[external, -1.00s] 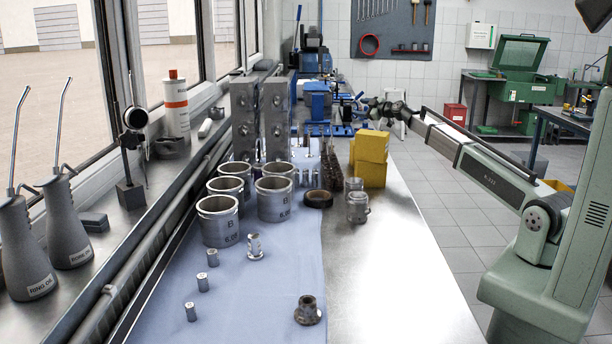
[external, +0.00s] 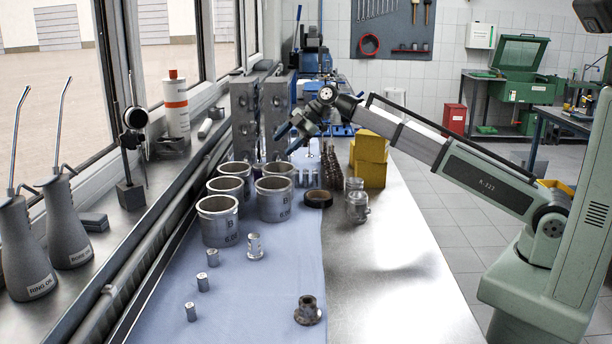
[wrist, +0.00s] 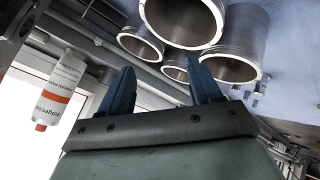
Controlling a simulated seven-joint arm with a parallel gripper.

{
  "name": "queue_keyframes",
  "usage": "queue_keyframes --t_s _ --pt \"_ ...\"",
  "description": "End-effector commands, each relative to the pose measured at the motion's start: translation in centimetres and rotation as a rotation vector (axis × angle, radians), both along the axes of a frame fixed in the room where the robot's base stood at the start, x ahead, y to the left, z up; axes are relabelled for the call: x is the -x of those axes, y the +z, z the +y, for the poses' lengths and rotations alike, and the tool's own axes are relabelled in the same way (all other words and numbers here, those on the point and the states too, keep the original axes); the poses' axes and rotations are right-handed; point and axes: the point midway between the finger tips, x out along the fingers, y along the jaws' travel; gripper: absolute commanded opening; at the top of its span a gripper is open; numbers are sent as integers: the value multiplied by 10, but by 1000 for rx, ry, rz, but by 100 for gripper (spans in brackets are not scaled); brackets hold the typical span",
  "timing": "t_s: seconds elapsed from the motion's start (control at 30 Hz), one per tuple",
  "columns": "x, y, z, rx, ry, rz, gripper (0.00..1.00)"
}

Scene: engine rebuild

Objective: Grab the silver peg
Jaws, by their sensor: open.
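More small silver pegs (external: 307,178) stand beyond the cylinder liners and show small in the wrist view (wrist: 250,95). My gripper (external: 288,141) is raised above the far side of the liners, well away from the front pegs. Its two dark blue fingers (wrist: 162,75) are apart with nothing between them.
Several grey cylinder liners (external: 219,222) stand on the mat below my gripper. Tall grey metal blocks (external: 245,120) stand to its left. Yellow boxes (external: 369,160), a dark ring (external: 318,198) and jars (external: 357,205) are to the right. The front right bench (external: 400,290) is clear.

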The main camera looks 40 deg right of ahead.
Motion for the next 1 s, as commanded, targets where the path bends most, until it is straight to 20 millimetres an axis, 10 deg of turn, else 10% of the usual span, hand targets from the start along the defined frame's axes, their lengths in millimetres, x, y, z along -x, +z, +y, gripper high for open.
queue_keyframes --t_s 0.6,1.0 --pt "130 -24 226 404 62 379 63" --pt "205 -21 299 613 -8 460 63"
